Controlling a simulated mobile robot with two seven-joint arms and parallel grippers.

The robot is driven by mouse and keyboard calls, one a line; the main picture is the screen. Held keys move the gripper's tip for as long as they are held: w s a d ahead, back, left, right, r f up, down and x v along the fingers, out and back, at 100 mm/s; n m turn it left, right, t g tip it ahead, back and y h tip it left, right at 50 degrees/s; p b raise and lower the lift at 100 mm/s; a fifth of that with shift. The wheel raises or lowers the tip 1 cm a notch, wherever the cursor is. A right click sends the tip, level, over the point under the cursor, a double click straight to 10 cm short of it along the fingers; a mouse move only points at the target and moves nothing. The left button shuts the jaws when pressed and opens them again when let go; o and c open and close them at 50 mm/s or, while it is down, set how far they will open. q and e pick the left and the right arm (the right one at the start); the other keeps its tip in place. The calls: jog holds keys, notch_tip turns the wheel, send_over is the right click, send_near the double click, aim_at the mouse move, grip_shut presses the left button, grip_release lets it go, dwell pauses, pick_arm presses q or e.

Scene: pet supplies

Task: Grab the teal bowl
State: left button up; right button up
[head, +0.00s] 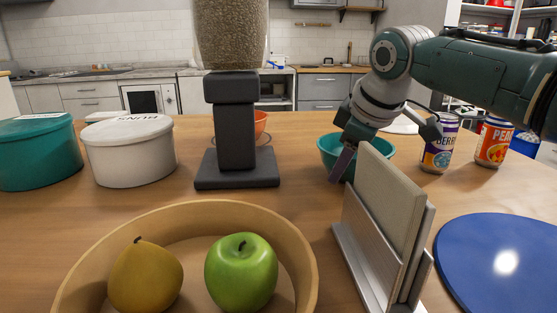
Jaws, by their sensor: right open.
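The teal bowl (327,152) stands on the wooden table, right of centre in the head view. My right gripper (384,153) comes in from the upper right and points down at the bowl. It is open. Its left finger is in front of the bowl's near left side and overlaps it in the picture; I cannot tell whether they touch. The holder in front hides the lower part of the other finger and some of the bowl. My left gripper is not in view.
An upright holder with a beige slab (385,205) stands just in front of the bowl. A dark-based dispenser (236,182) is left of it. Cans (439,155) and a blue plate (500,265) are at right. A wooden fruit bowl (300,255) is in front; lidded tubs (130,155) stand left.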

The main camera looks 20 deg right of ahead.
grip_shut()
dwell(1.4)
